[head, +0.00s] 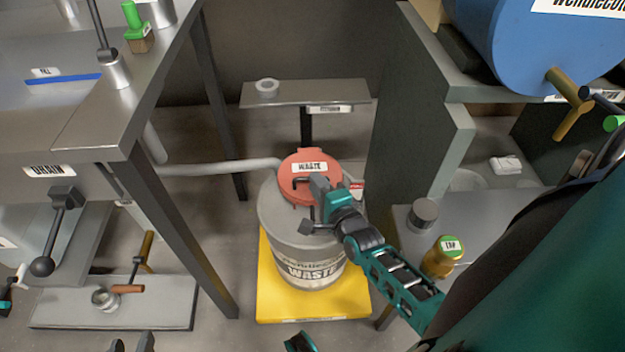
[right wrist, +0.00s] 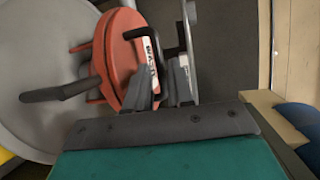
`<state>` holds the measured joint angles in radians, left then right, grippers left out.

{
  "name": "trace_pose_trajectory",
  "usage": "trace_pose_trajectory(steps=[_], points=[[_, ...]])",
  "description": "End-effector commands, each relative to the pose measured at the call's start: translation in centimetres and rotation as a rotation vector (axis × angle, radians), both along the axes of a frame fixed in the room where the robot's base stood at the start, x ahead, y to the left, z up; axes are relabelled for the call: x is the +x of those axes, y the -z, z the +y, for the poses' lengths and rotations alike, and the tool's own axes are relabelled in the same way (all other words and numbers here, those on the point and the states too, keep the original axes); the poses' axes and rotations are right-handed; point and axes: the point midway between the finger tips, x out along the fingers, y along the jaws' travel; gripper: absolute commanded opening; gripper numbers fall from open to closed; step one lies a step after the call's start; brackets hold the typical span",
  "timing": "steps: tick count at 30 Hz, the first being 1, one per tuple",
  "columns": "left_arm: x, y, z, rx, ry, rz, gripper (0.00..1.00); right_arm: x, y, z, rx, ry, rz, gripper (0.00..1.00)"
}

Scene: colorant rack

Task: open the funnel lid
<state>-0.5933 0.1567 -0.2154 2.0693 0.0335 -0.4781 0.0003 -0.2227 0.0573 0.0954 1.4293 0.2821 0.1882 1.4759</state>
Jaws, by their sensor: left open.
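The red funnel lid (head: 296,166), labelled WASTE, lies over the funnel on top of a grey waste drum (head: 278,213). It also shows edge-on in the right wrist view (right wrist: 121,48), with a black handle (right wrist: 158,54) on its face. A dark lever (right wrist: 60,92) sticks out beside the funnel. My right gripper (head: 318,186) is at the lid's front right edge, with its fingertips (right wrist: 166,85) beside the handle. Whether they are closed on it is unclear. My left gripper (head: 131,343) is open and empty at the bottom left edge, far from the drum.
The drum stands on a yellow base (head: 265,300). A grey hose (head: 215,168) runs to it from the left. A metal bench (head: 110,120) is on the left. Shelving (head: 425,135) with a blue tank (head: 530,45) is on the right. A small stand (head: 320,93) is behind.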

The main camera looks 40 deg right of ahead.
Motion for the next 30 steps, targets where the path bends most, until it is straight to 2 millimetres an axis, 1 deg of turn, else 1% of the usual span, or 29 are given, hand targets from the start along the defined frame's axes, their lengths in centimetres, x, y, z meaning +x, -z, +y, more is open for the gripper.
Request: trace_pose_trajectory(steps=[1,3,6,10,17,24,30], points=[[0.0,0.5,0.0,0.0,0.0,0.001,0.43,0.9,0.3,-0.1,0.0,0.0,-0.001,0.22],[-0.1,0.8,0.0,0.001,0.0,0.002,0.43,1.7,0.4,-0.3,0.0,0.0,-0.002,0.22],[-0.1,1.0,0.0,0.0,0.0,0.004,0.43,2.5,0.5,-0.4,-0.001,0.0,-0.001,0.22],[-0.1,1.1,0.0,-0.001,-0.001,0.004,0.43,2.9,0.6,-0.5,-0.002,0.0,0.001,0.22],[0.0,0.8,-0.2,-0.009,-0.005,0.002,0.43,3.0,0.5,-0.5,-0.002,0.0,0.001,0.22],[0.0,0.8,-0.3,-0.012,-0.007,0.001,0.43,2.9,0.5,-0.4,-0.001,0.0,0.001,0.0],[0.2,0.7,-0.3,-0.012,-0.007,-0.001,0.43,2.9,0.5,-0.4,-0.001,0.0,0.001,0.0]])
